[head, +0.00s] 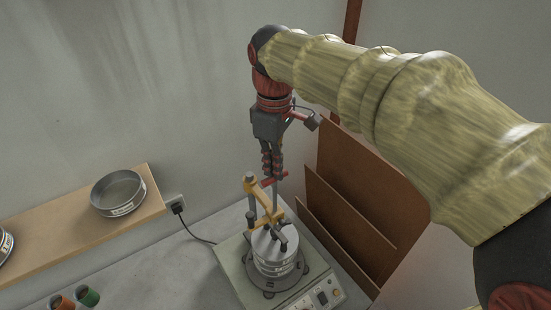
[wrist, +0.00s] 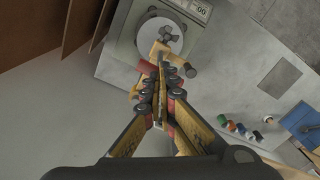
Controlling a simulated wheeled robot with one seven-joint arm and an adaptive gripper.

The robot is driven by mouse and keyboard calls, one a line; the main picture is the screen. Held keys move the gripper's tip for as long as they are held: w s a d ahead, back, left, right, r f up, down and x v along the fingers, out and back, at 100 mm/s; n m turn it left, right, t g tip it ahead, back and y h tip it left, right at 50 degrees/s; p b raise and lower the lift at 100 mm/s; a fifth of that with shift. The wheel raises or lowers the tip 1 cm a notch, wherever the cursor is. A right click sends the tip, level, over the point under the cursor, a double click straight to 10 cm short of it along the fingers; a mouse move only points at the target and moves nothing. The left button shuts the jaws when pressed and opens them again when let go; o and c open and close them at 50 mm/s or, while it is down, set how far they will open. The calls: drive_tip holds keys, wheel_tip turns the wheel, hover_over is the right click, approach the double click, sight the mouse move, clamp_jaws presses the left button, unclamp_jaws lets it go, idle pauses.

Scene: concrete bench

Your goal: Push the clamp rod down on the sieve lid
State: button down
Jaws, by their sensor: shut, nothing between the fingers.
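The sieve stack (head: 275,265) stands on a sieve shaker (head: 237,268), with its pale round lid (head: 262,243) on top. A yellow clamp frame (head: 251,187) rises over the lid, with dark rods and knobs. A red crossbar handle (head: 273,180) tops the upright clamp rod. My gripper (head: 272,174) points down, shut and empty, right at the red handle; whether it touches cannot be told. In the wrist view my shut fingers (wrist: 163,75) cover the middle of the handle. A red end (wrist: 147,67) shows beside them, with the lid (wrist: 160,28) beyond.
A wooden shelf (head: 70,230) on the left bears a metal sieve (head: 118,193). Brown boards (head: 345,225) lean against the wall close to the shaker's right. Small coloured cups (head: 88,296) stand at the front left. The bench left of the shaker is mostly clear.

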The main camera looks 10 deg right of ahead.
drive_tip(key=shift+r+p, duration=2.9)
drive_tip(key=shift+r, duration=0.65)
drive_tip(key=shift+s+f, duration=0.1)
